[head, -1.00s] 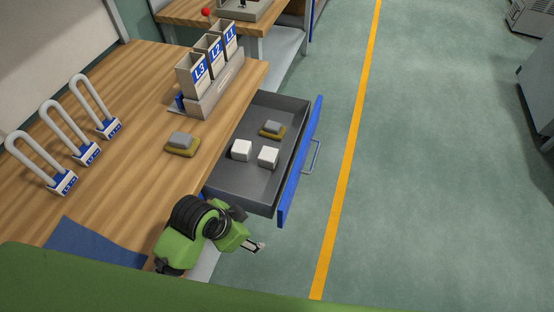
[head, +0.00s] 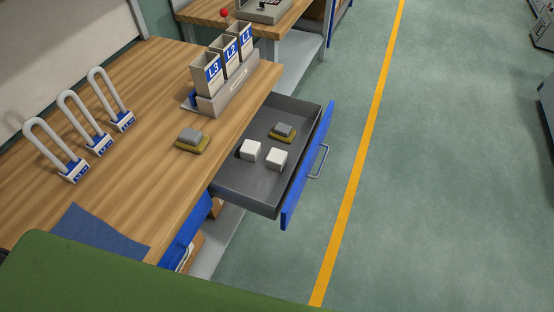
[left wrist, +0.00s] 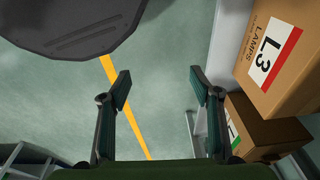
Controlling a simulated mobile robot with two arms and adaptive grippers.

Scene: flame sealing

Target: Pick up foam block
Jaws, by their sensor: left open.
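Two white blocks, a left one (head: 250,150) and a right one (head: 276,159), lie side by side in the open grey drawer (head: 245,190). Behind them in the drawer is a grey block on a yellow-brown pad (head: 283,131). A similar grey block on a pad (head: 192,139) lies on the wooden bench top. I cannot tell which of these is the foam block. My left gripper (left wrist: 160,85) shows only in the left wrist view, open and empty, over the floor and away from the drawer. My right gripper is not in view.
The drawer's blue front (head: 308,165) sticks out past the bench (head: 150,90). A rack with labelled bins (head: 228,90) and several padlock-shaped pieces (head: 72,150) stand on the bench. Cardboard boxes (left wrist: 262,130) are right of my left gripper. The floor beyond the drawer is clear.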

